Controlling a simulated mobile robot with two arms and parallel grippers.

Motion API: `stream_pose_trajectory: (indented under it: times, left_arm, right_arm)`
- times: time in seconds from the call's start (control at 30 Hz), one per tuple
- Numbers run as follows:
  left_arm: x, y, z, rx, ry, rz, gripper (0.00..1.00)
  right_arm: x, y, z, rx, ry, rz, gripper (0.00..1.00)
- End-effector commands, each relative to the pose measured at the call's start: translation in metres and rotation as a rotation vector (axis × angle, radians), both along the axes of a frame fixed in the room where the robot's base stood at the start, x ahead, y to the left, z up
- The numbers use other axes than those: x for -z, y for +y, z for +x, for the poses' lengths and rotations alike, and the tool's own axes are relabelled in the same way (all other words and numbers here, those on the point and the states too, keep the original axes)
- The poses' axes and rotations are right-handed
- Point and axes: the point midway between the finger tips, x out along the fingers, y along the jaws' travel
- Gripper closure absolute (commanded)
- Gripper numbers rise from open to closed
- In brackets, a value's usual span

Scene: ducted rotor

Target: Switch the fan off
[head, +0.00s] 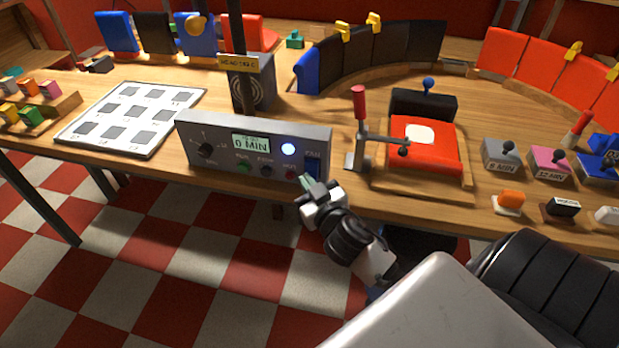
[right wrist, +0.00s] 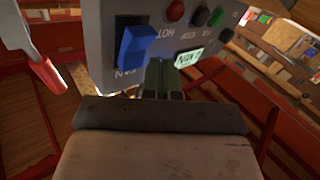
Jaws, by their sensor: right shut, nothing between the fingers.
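The fan switch (head: 313,168) is a blue rocker at the right end of the grey control panel (head: 200,166), under a FAN label. In the right wrist view the blue switch (right wrist: 137,46) stands out large from the panel face, one end raised. My right gripper (head: 306,184) is shut and empty, just in front of the panel's lower right corner. In the right wrist view its fingertips (right wrist: 164,76) are close beside and below the switch; I cannot tell if they touch. My left gripper is not in view.
The panel has a dial, a display (head: 251,142) reading 0 MIN, a lit round lamp (head: 288,148) and small buttons. A red-handled lever (head: 359,105) stands just right of the panel. A white grid board (head: 130,118) lies left. Free floor shows in front of the bench.

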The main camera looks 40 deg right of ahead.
Motion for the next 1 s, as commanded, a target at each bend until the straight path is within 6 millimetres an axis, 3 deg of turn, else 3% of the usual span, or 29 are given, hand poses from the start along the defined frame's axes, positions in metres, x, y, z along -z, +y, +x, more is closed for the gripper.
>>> stream_pose_trajectory:
  times: [1.0]
  left_arm:
    - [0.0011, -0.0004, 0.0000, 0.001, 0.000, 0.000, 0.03]
  right_arm:
    - [0.0038, -0.0065, 0.0055, 0.000, 0.000, 0.000, 1.00]
